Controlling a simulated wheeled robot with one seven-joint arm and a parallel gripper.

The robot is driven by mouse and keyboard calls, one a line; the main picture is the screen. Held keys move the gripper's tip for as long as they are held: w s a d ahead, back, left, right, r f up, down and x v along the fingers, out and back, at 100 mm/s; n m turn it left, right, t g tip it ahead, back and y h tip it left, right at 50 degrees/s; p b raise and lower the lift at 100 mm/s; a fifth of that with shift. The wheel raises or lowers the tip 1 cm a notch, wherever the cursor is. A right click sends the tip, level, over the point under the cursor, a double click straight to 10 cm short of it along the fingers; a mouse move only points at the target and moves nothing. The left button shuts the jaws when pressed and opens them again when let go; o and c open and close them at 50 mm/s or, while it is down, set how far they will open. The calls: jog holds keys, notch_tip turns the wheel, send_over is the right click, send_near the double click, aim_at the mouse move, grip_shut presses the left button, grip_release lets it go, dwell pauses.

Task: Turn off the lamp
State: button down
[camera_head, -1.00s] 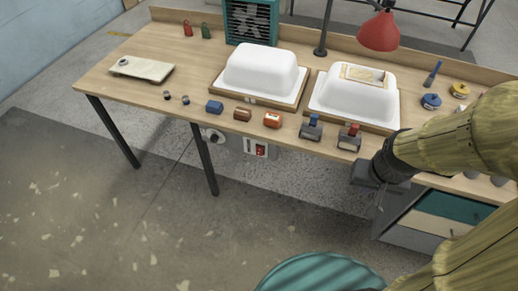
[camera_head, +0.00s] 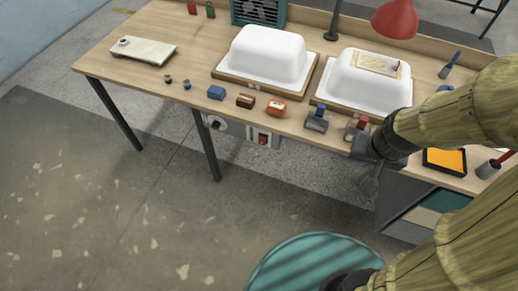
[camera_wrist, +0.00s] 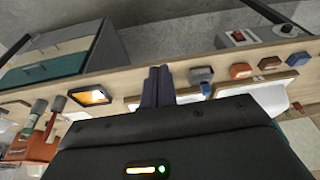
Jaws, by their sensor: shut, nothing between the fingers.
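The lamp has a red shade (camera_head: 396,18) at the top right of the head view, on a dark post (camera_head: 333,20) behind the white shells. A grey box with a red switch (camera_head: 263,140) sits under the table's front edge; it also shows at the top of the wrist view, as a switch box (camera_wrist: 238,37). I cannot tell whether it belongs to the lamp. My gripper (camera_head: 372,178) is at the table's front edge, right of the switch box and apart from it. In the wrist view its dark fingers (camera_wrist: 158,84) are together and empty.
Two white tub shells (camera_head: 268,54) (camera_head: 366,82) stand on wooden bases. Several small blocks, including a blue one (camera_head: 216,92), line the front edge. A drawer cabinet (camera_head: 425,215) is under the table at right; a teal round stool (camera_head: 315,262) stands in front. Floor at left is clear.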

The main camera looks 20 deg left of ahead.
jog(key=w+a+f+t+y+b, duration=0.1)
jog(key=w+a+f+t+b, duration=0.2)
jog(key=w+a+f+b, duration=0.7)
jog(key=m+t+h+b, duration=0.1)
jog(key=t+h+b, duration=0.1)
jog(key=t+b, duration=0.6)
send_near(261, 143)
jog(key=s+d+r+g+b, duration=0.2)
jog(key=d+r, duration=0.1)
jog(key=d, duration=0.1)
jog(key=s+a+f+t+b, duration=0.3)
jog(key=s+a+t, duration=0.1)
jog(key=s, duration=0.1)
jog(key=shift+s+a+f+h+b, duration=0.25)
jog(key=shift+a+f+h+b, duration=0.05)
jog(key=shift+a+b, duration=0.1)
jog(key=w, duration=0.4)
jog(key=w+f+b, duration=0.1)
jog(key=w, duration=0.4)
jog(key=w+d+f+b, duration=0.1)
jog(key=w, duration=0.4)
jog(key=shift+d+f, duration=0.1)
